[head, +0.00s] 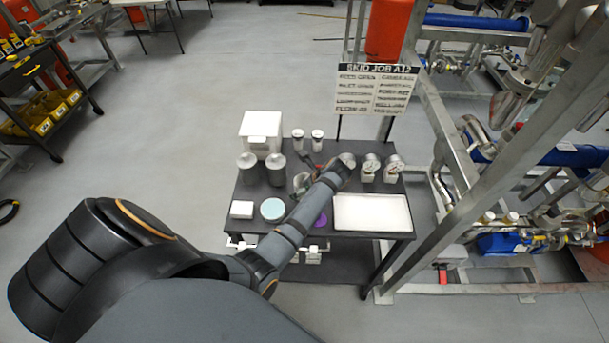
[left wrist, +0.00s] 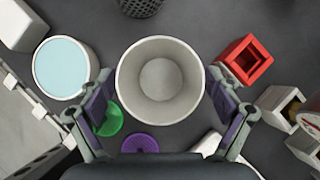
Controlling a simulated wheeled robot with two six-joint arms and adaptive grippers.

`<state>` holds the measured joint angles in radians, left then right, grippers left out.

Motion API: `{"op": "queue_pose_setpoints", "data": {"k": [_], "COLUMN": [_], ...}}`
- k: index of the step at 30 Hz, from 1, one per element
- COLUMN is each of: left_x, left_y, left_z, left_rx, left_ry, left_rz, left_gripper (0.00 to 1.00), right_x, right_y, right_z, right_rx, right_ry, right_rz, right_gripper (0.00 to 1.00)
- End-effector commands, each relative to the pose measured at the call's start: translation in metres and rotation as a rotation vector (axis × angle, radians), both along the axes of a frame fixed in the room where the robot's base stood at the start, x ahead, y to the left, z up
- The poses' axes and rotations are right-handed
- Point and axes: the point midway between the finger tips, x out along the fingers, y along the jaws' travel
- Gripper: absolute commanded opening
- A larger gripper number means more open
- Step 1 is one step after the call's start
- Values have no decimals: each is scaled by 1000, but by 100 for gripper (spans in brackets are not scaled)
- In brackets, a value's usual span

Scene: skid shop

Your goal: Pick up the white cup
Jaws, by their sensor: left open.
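The white cup (left wrist: 160,79) stands upright and empty in the middle of the left wrist view, seen from above into its open mouth. My left gripper (left wrist: 159,100) is open, with one finger on each side of the cup's near half. I cannot tell whether either finger touches it. In the head view my left gripper (head: 314,168) is over the middle of the dark table, and my arm hides much of the area around the cup.
Close by are a red square block (left wrist: 244,61), a teal-topped round dish (left wrist: 61,68), a green ring (left wrist: 110,121) and a purple disc (left wrist: 140,143). A white tray (head: 372,212) lies at the table's right. A sign (head: 375,90) stands behind the table.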

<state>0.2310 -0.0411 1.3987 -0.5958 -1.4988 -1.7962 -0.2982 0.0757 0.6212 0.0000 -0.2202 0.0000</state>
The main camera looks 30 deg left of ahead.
Motion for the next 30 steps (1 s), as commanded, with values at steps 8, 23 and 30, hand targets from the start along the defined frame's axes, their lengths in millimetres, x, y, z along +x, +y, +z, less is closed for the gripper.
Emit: {"op": "queue_pose_setpoints", "data": {"k": [8, 23, 30], "left_x": [1, 1, 0], "left_y": [3, 3, 3], "left_z": [-3, -3, -3], "left_rx": [0, -1, -1], "left_ry": [-1, 0, 1], "left_rz": [0, 0, 1], "left_gripper": [90, 35, 35], "right_x": [-7, -1, -1], "right_y": [1, -5, -5], "right_z": [-6, -6, -4], "right_rx": [2, -6, -5], "right_ry": [10, 0, 0], "right_rz": [-1, 1, 1], "right_gripper": [40, 40, 40]}}
